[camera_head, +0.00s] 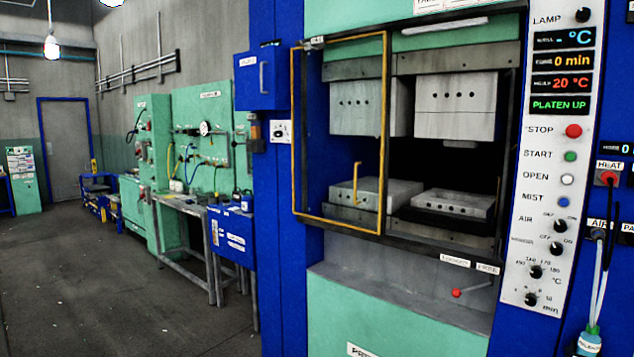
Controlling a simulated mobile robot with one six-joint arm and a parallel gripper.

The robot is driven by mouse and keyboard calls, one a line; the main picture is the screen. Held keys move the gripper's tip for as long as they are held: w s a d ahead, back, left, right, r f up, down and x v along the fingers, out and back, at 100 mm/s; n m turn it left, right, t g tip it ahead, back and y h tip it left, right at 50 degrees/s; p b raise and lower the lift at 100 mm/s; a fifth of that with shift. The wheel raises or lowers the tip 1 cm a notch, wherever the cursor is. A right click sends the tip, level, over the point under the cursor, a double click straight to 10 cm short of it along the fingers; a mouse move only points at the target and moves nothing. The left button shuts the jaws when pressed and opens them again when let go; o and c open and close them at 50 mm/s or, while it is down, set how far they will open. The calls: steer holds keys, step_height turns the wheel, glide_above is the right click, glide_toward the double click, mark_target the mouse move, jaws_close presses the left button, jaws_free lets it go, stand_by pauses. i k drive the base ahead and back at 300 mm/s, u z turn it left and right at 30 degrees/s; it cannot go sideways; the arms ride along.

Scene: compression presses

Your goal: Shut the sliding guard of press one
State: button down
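Press one, as the task calls it, seems to be the blue and green press (330,315) filling the right half of the view. Its sliding guard (386,130) is a clear panel in a yellow frame with an upright yellow handle (356,183). The guard stands at the left, over the left part of the opening and past its left edge. The right part of the opening is uncovered. Inside, upper platen blocks (455,105) hang apart from the lower blocks (452,202). The green display (560,105) reads PLATEN UP. My gripper is not in view.
A control panel (548,190) with buttons and knobs stands right of the opening. A red-knobbed lever (457,292) sticks out below it. A blue box (262,78) is on the left side. A grey bench (190,205) stands further left. The floor (110,290) at left is clear.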

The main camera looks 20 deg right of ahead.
mark_target(386, 34)
steer(key=u, duration=0.45)
steer(key=i, duration=0.8)
steer(key=u, duration=0.5)
steer(key=i, duration=0.7)
steer(key=u, duration=0.25)
